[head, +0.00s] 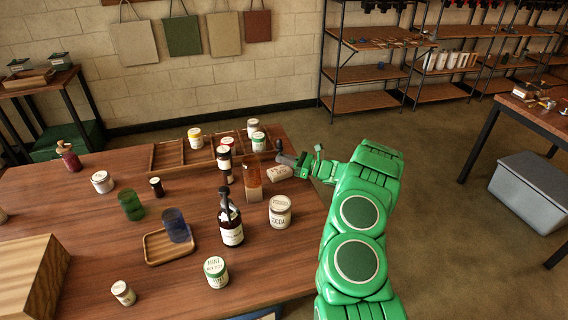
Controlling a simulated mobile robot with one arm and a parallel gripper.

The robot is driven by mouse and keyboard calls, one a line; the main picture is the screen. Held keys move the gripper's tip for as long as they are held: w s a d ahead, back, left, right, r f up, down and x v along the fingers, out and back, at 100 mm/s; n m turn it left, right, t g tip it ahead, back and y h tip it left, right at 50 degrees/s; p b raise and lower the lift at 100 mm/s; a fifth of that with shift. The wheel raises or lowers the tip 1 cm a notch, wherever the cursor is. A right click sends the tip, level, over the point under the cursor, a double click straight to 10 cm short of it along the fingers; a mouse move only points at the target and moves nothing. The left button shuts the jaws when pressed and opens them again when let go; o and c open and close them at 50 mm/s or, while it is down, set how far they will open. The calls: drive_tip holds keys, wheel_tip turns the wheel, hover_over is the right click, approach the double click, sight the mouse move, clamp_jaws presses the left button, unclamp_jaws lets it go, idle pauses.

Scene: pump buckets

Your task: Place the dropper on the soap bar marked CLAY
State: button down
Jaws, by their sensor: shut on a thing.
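My green arm reaches in from the right, and my gripper (289,160) is at the far right part of the table. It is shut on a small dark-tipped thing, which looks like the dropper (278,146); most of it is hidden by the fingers. A pale soap bar (279,173) lies on the table just below and beside the gripper. Its lettering is too small to read, so I cannot tell if it says CLAY. I cannot tell whether the dropper touches the bar.
An amber container (252,180) stands just left of the bar. A labelled jar (280,211) and a dark pump bottle (230,222) stand nearer. A divided wooden tray (168,155) and several jars lie behind. A small tray (160,247) holds a blue glass (177,226).

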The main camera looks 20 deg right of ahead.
sight(284, 170)
drive_tip(key=shift+f, duration=0.85)
drive_tip(key=shift+f, duration=0.65)
drive_tip(key=c, duration=1.3)
unclamp_jaws()
drive_tip(key=shift+r, duration=0.1)
